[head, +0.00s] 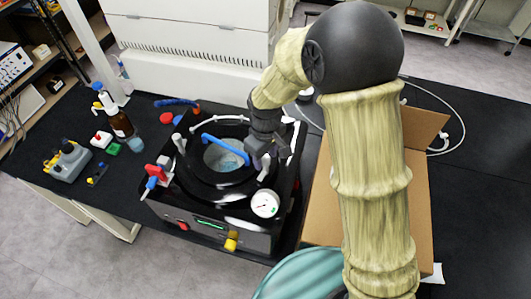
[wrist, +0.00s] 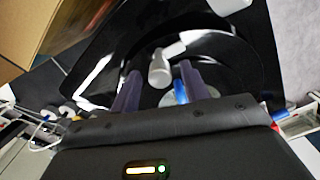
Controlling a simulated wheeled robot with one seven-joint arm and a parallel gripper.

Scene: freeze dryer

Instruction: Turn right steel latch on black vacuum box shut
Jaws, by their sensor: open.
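The black vacuum box (head: 245,238) stands on the dark bench in the head view, with a round black lid and a blue handle (head: 222,143) on top. The right steel latch (wrist: 160,72) shows in the wrist view as a pale metal lever with a rounded end. In the head view its pale end (head: 265,172) shows just below my gripper (head: 259,158). My gripper (wrist: 160,80) is open, with one finger on each side of the latch. I cannot tell whether the fingers touch it. The gripper and wrist hide part of the latch area in the head view.
A round gauge (head: 265,204) sits on the box's front right corner. A red and blue valve (head: 155,175) stands at its left. An open cardboard box (head: 321,205) is close on the right. A brown bottle (head: 121,124) and small items stand left.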

